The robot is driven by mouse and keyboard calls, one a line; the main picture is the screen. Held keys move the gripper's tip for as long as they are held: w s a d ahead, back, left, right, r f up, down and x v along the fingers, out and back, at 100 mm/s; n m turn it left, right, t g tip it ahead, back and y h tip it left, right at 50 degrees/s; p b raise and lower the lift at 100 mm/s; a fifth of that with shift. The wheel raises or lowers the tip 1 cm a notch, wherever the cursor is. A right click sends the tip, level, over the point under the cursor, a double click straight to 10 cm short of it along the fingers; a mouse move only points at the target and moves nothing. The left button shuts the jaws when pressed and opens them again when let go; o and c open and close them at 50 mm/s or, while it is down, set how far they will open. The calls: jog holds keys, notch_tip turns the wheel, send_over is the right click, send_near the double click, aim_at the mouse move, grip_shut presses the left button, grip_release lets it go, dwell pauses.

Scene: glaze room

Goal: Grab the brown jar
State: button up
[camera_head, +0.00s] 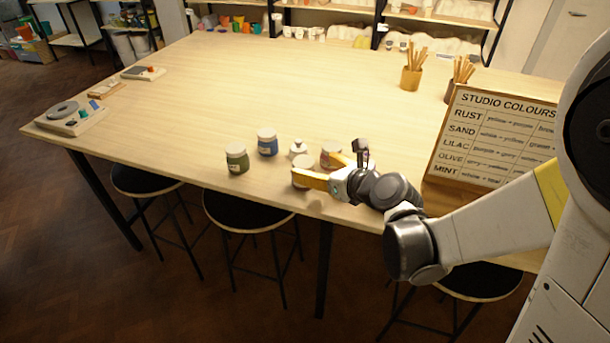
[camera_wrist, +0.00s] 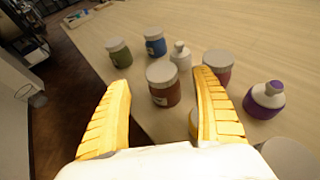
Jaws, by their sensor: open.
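The brown jar (camera_wrist: 164,94) has a pale grey lid and stands upright on the table. In the wrist view it shows between the yellow fingers of my gripper (camera_wrist: 163,80), which are spread wide with nothing held. I cannot tell whether either finger touches it. In the head view my gripper (camera_head: 312,167) is low over the table's near edge. One finger crosses in front of the brown jar (camera_head: 302,162) and hides much of its body.
Close by stand a green jar (camera_wrist: 120,57), a blue jar (camera_wrist: 155,45), a white bottle (camera_wrist: 181,58), a reddish jar (camera_wrist: 219,72) behind the right finger, and a purple bottle (camera_wrist: 262,104). A colour sign (camera_head: 495,135) stands right. The table's middle (camera_head: 240,90) is clear.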

aim_at(304, 162)
jog(key=b+x, duration=0.2)
jog(key=x, duration=0.4)
jog(key=shift+w+f, duration=0.2)
jog(key=shift+f, duration=0.05)
jog(key=shift+s+r, duration=0.1)
jog(key=shift+c, duration=1.2)
jog(key=c, duration=1.3)
